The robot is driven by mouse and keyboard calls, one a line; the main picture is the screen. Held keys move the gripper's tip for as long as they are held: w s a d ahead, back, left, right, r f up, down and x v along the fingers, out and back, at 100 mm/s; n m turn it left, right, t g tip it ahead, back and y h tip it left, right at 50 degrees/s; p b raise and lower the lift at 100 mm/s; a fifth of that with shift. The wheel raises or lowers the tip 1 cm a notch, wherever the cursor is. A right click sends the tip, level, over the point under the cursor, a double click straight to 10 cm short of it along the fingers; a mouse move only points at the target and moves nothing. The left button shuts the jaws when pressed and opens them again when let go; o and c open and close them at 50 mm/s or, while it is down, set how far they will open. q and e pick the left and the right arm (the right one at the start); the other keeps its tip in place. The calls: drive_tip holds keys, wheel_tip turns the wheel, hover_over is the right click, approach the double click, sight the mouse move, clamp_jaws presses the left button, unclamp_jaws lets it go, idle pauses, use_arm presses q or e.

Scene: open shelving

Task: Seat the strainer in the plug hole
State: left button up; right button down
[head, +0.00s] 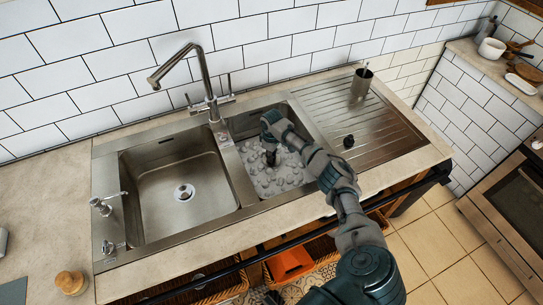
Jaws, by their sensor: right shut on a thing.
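My right gripper (270,152) reaches down into the narrow right basin (237,177) of the steel sink. It is shut, with its dark fingers close to the pale, lumpy, foam-like layer (275,183) in that basin. What it holds, likely the strainer, is hidden by the fingers and the layer. I cannot see a plug hole in this basin. The large left basin (160,215) is empty and shows its own round plug hole (184,192) in the floor. My left gripper is not in view.
A mixer tap (207,85) rises behind the basins. On the ribbed drainer (385,125) stand a metal cup (361,84) and a small black knob-like thing (348,141). A wooden-topped brush (70,282) lies on the left worktop.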

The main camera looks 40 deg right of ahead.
drive_tip(key=shift+p, duration=0.6)
idle(0.7)
drive_tip(key=shift+f+b, duration=0.4)
drive_tip(key=shift+f, duration=0.55)
drive_tip(key=c, duration=1)
unclamp_jaws()
drive_tip(key=shift+c, duration=0.2)
drive_tip(key=shift+r, duration=0.1)
wheel_tip(320, 180, up, 12)
